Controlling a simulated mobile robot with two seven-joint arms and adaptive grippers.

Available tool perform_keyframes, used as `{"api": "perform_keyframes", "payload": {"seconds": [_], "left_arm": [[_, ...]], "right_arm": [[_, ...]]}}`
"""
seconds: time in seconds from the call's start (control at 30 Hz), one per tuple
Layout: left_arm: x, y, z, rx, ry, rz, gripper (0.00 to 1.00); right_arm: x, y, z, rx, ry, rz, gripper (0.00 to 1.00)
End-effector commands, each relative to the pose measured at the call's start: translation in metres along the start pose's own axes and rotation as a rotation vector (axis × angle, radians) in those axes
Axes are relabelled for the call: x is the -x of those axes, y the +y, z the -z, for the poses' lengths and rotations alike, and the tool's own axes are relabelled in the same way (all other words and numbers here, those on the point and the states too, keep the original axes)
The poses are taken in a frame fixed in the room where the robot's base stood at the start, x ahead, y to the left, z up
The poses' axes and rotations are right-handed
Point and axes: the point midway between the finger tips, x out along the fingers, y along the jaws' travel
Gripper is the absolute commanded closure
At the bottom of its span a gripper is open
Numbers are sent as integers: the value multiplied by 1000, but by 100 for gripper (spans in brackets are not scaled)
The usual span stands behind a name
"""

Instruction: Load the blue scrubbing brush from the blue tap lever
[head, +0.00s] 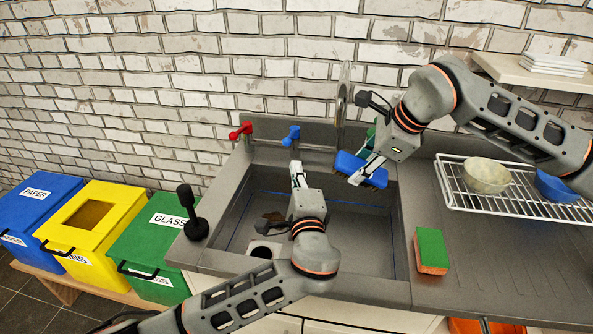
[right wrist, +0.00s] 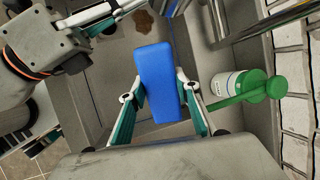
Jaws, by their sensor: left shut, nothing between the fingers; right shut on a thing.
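The blue scrubbing brush (head: 358,168) is a blue block held over the back right of the sink. My right gripper (head: 368,174) is shut on it; in the right wrist view the brush (right wrist: 162,75) sits between the fingers (right wrist: 164,92). The blue tap lever (head: 291,135) stands on the sink's back ledge, left of the tap spout (head: 342,105). My left gripper (head: 297,168) is shut and empty, with its tips just below and in front of the blue lever; I cannot tell whether they touch it.
The sink (head: 340,235) has a brown stain near its drain. A red tap lever (head: 241,131) is left of the blue one. A green-capped bottle (right wrist: 228,84) stands close to my right gripper. A sponge (head: 431,250) and dish rack (head: 450,190) are right; a black plunger (head: 193,215) is left.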

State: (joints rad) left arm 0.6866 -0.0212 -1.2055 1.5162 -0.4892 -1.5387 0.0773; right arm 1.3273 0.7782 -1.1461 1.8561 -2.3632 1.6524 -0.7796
Motion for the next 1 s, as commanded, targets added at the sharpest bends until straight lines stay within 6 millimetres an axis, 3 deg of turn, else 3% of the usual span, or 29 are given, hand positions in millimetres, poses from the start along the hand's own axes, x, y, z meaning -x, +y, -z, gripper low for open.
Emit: {"api": "perform_keyframes", "payload": {"seconds": [1.0], "left_arm": [[0, -4, 0, 0, 0, 2, 100]], "right_arm": [[35, 38, 51, 0, 0, 0, 86]]}}
